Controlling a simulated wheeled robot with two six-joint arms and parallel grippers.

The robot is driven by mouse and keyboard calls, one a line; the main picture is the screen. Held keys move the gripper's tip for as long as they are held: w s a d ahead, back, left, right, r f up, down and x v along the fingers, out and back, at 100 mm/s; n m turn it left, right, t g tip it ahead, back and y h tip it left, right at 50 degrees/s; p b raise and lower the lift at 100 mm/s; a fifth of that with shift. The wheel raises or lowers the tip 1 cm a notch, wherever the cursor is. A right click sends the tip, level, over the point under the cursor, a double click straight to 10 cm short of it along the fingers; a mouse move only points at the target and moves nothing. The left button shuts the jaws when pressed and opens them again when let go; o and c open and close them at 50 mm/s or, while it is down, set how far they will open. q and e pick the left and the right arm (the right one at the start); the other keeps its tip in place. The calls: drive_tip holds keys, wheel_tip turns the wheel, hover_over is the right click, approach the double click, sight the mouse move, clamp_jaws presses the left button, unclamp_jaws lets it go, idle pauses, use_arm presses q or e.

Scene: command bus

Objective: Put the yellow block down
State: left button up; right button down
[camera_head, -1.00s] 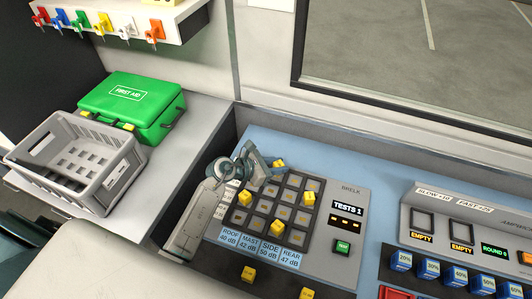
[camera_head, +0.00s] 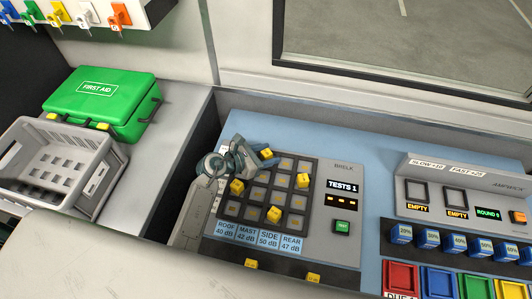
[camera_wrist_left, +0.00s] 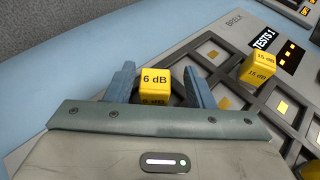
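A yellow block marked 6 dB (camera_wrist_left: 155,80) sits between the two fingers of my left gripper (camera_wrist_left: 160,88) in the left wrist view. A gap shows on each side of it, so the gripper is open around the block. In the head view this block (camera_head: 267,153) is at the far edge of the dark grid (camera_head: 288,194), with my left gripper (camera_head: 255,155) right beside it. I cannot tell whether it rests in a cell. Other yellow blocks stand on the grid (camera_head: 303,180) (camera_head: 274,213) (camera_head: 237,186). My right gripper is not in view.
A block marked 15 dB (camera_wrist_left: 259,67) stands near the gripper's right side in the left wrist view. More yellow blocks (camera_head: 250,263) lie along the panel's front edge. A grey crate (camera_head: 100,175) and green first aid box (camera_head: 105,100) stand left.

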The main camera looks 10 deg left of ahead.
use_arm(q)
drive_tip(key=shift+w+a, duration=0.1)
drive_tip(key=shift+a, duration=0.15)
drive_tip(key=shift+s+a, duration=0.2)
drive_tip(key=p+v, duration=0.3)
drive_tip(key=v, duration=0.8)
drive_tip(key=shift+s+p, duration=0.1)
drive_tip(key=shift+p, duration=0.25)
drive_tip(key=shift+s+r, duration=0.1)
drive_tip(key=shift+s, duration=0.05)
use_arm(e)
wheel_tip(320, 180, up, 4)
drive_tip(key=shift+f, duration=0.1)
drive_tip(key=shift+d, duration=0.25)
